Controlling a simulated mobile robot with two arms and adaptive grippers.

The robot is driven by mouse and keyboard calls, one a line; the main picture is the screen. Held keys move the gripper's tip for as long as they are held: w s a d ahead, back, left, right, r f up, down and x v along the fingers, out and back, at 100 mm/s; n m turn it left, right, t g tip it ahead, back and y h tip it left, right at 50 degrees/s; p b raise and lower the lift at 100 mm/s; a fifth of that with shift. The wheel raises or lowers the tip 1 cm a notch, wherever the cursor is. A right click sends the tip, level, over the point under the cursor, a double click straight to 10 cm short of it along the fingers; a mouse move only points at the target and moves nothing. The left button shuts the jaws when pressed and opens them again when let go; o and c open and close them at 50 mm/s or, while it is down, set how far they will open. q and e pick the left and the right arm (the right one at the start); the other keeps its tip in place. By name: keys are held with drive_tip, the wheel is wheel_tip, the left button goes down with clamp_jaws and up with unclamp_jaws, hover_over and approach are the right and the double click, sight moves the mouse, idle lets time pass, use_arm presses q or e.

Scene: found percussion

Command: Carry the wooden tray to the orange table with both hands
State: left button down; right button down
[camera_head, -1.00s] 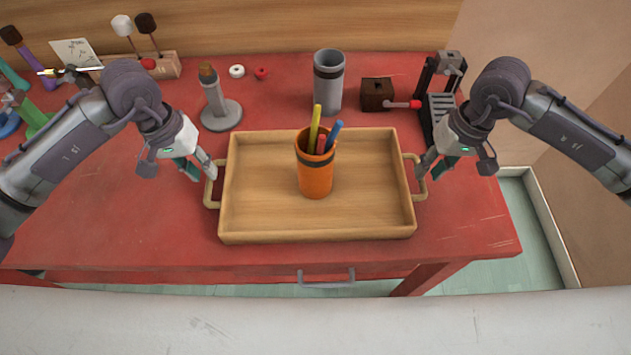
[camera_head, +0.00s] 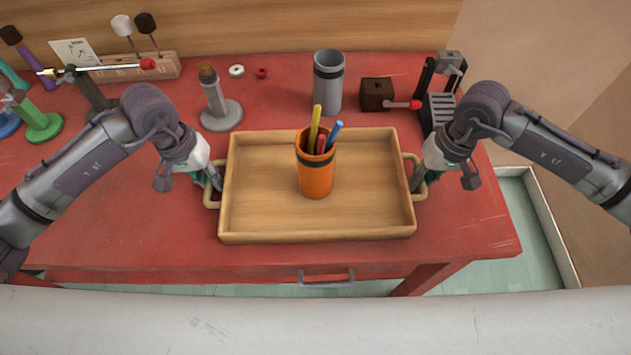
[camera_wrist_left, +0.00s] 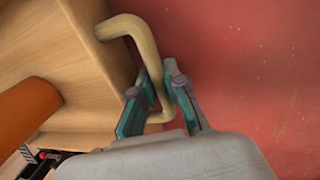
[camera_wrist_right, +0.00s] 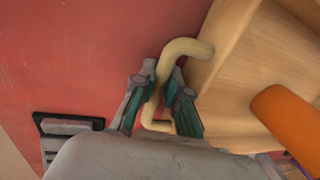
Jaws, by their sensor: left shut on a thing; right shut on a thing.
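The wooden tray (camera_head: 260,222) rests on a red table and has a pale handle at each short side. An orange cup (camera_head: 315,180) with several coloured sticks stands upright in it. My left gripper (camera_head: 214,186) is shut on the left handle, which passes between its fingers in the left wrist view (camera_wrist_left: 156,98). My right gripper (camera_head: 417,182) is shut on the right handle, also between the fingers in the right wrist view (camera_wrist_right: 158,100). No orange table shows in these views.
Behind the tray on the red table (camera_head: 130,220) stand a grey cylinder (camera_head: 328,90), a grey stand (camera_head: 220,115), a dark box (camera_head: 376,95) and a slotted black-and-grey rack (camera_head: 440,108). Coloured stands (camera_head: 40,128) and a mallet block (camera_head: 150,68) are at the far left. The table's front strip is clear.

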use_arm(q)
drive_tip(key=shift+r, duration=0.1)
use_arm(e)
drive_tip(key=shift+r, duration=0.1)
